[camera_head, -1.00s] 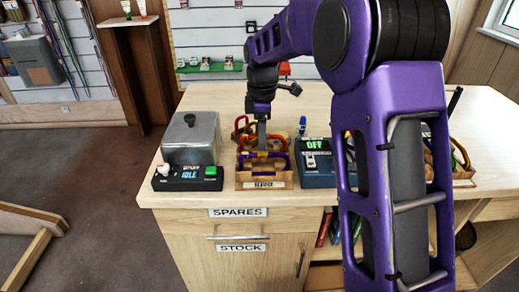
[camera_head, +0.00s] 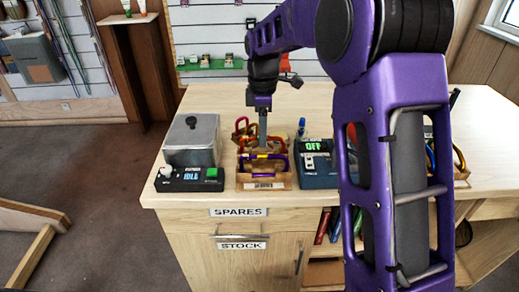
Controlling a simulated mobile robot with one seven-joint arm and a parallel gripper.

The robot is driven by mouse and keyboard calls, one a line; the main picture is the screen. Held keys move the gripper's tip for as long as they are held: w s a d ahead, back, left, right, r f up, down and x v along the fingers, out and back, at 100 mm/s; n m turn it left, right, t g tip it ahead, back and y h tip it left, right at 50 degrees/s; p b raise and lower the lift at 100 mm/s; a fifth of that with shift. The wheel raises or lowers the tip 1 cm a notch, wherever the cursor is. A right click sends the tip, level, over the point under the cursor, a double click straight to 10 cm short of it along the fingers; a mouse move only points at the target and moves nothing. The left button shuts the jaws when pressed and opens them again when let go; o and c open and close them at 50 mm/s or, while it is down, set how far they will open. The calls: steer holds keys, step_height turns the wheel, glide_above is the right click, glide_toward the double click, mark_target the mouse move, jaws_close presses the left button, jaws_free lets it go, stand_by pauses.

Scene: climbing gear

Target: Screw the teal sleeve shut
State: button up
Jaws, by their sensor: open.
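A cardboard tray (camera_head: 265,182) on the counter holds several carabiners, among them a red one (camera_head: 241,127) at the back and a purple one (camera_head: 277,157) near the front. No teal sleeve can be made out at this size. My gripper (camera_head: 263,147) points down over the middle of the tray, close to the carabiners. It is open. Whether its fingers touch any carabiner cannot be told, and they hide part of the tray's contents.
A grey metal box (camera_head: 192,140) and a control panel reading IDLE (camera_head: 190,179) stand left of the tray. A blue device reading OFF (camera_head: 318,165) stands close on its right. My arm hides much of the right counter, where more carabiners show.

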steer(key=shift+w+p, duration=0.55)
steer(key=shift+w, duration=0.15)
steer(key=shift+f, duration=0.1)
steer(key=shift+f+b, duration=0.75)
steer(key=shift+f, duration=0.55)
steer(key=shift+s, duration=0.75)
steer(key=shift+r, duration=0.15)
